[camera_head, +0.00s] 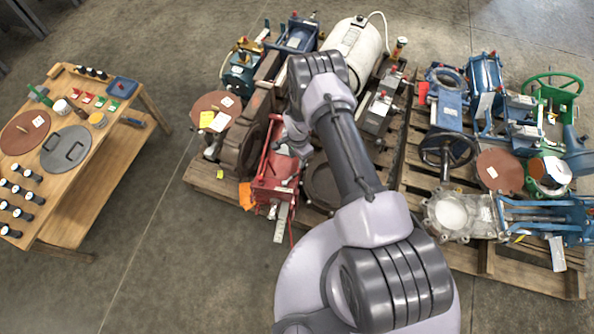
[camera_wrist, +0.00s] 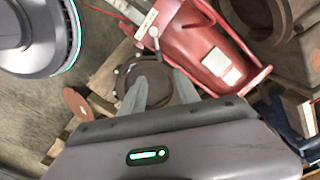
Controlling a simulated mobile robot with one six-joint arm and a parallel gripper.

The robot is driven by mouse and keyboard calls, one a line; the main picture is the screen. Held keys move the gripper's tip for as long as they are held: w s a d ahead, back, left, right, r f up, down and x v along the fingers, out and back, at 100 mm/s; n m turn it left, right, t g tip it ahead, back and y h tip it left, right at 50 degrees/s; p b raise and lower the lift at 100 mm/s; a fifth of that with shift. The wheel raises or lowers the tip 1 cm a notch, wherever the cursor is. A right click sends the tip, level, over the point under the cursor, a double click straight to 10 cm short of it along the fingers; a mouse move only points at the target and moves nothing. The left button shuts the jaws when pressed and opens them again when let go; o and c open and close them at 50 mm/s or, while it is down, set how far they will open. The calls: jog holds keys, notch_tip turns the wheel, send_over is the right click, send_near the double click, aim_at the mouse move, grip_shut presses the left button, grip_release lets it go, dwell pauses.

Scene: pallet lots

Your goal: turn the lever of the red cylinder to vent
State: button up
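The red cylinder (camera_head: 275,180) lies on the left pallet, just left of my arm in the head view. It fills the upper middle of the wrist view (camera_wrist: 205,45), with a pale label on its body. A small metal fitting with a round knob (camera_wrist: 154,32) shows at its left end in the wrist view; I cannot tell which setting the lever is at. My gripper (camera_wrist: 160,84) has its two grey fingers apart, with nothing visibly held between them. The fingertips are close to the fitting; contact cannot be told. In the head view my arm partly hides this area.
The left pallet (camera_head: 217,185) also carries a white tank (camera_head: 352,48) and rusty flanges close around the cylinder. The right pallet (camera_head: 520,277) is crowded with valves and blue parts. A wooden table (camera_head: 103,150) stands at left. Bare floor (camera_head: 150,240) lies between.

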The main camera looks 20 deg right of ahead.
aim_at(297, 173)
notch_tip(297, 173, down, 12)
jog(key=b, duration=0.4)
jog(key=shift+w+a+b, duration=0.1)
jog(key=shift+b, duration=0.3)
jog(key=shift+c, duration=0.2)
grip_shut()
dwell(0.6)
